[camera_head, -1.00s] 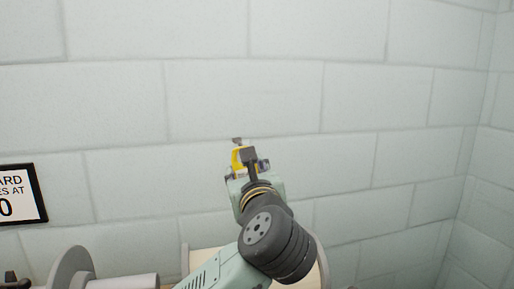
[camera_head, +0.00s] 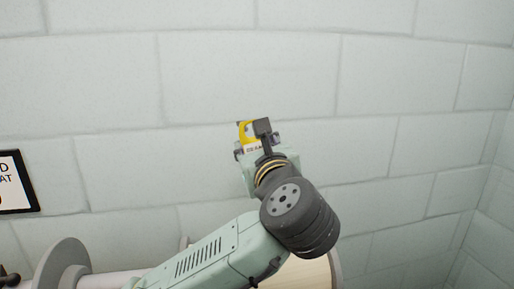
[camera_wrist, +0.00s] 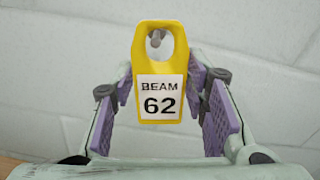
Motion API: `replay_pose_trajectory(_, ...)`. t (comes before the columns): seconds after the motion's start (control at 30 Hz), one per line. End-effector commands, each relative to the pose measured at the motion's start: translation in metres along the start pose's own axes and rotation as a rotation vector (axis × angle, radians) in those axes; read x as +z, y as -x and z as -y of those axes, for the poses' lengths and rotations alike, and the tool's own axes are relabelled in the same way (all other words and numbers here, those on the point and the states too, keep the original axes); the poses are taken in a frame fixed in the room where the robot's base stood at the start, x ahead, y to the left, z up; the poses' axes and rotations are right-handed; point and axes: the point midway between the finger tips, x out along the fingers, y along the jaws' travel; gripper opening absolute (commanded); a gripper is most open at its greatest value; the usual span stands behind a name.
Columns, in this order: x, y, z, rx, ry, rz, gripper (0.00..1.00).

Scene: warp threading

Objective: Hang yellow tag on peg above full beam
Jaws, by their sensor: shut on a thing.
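The yellow tag (camera_wrist: 143,64), with a white "BEAM 62" label, is upright between the purple pads of my gripper (camera_wrist: 160,98) in the wrist view. A grey, round-ended peg (camera_wrist: 156,38) shows through the tag's top hole; I cannot tell how deep it goes in. In the head view the tag (camera_head: 243,132) is at my gripper (camera_head: 260,141) against the wall, partly hidden by a dark finger. A cream-wound beam (camera_head: 307,276) shows low behind my arm, mostly hidden.
A pale block wall (camera_head: 400,90) fills the background. A black-framed sign (camera_head: 15,183) hangs at the left. A grey flanged roller (camera_head: 62,262) is at the lower left. The wall around my gripper is otherwise bare.

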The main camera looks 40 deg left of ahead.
Motion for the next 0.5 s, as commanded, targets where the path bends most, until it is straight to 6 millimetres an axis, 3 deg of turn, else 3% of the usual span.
replay_pose_trajectory(0.5,-0.003,-0.031,0.0,0.0,0.0,0.0,0.22)
